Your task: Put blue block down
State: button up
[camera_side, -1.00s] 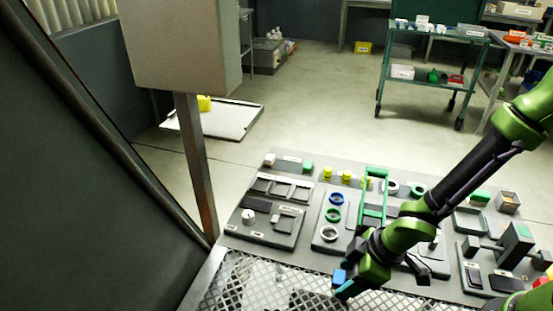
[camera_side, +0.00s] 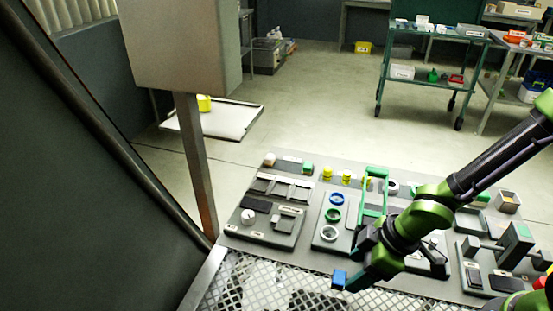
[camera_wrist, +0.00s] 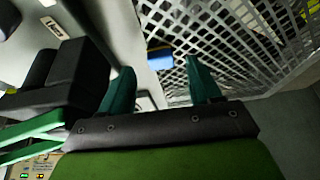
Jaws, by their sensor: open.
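The blue block (camera_side: 339,279) sits at the edge of the metal grating, near the front of the grey work board in the side view. My gripper (camera_side: 352,284) is just to the right of the block there, and its fingertips are small and hard to make out. In the wrist view my gripper (camera_wrist: 163,72) is open, with two teal fingers well apart. The blue block (camera_wrist: 159,60) shows beyond the gap between them, with neither finger seen touching it. It appears to lie where the mesh meets a pale surface.
The diamond-mesh grating (camera_side: 255,285) fills the front. A grey post (camera_side: 195,165) stands at left.

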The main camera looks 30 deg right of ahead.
jog(key=shift+o, duration=0.5)
jog(key=shift+s+d+r, duration=0.1)
jog(key=shift+r, duration=0.1)
notch_tip(320, 180, up, 9)
jog(key=n+t+h, duration=0.1)
jog(key=n+t, duration=0.1)
jog(key=n, duration=0.1)
jog(key=m+g+y, duration=0.1)
jog(key=m+g, duration=0.1)
jog(key=m, duration=0.1)
send_over(340, 277)
jog(key=s+d, duration=0.3)
notch_tip(340, 277, down, 6)
jog(key=r, duration=0.1)
jog(key=shift+x, duration=3.75)
jog(key=shift+w+a+f, duration=0.3)
jog(key=shift+w+f, duration=0.05)
jog(key=shift+f, duration=0.25)
jog(key=shift+c, duration=0.3)
jog(key=c, duration=1.2)
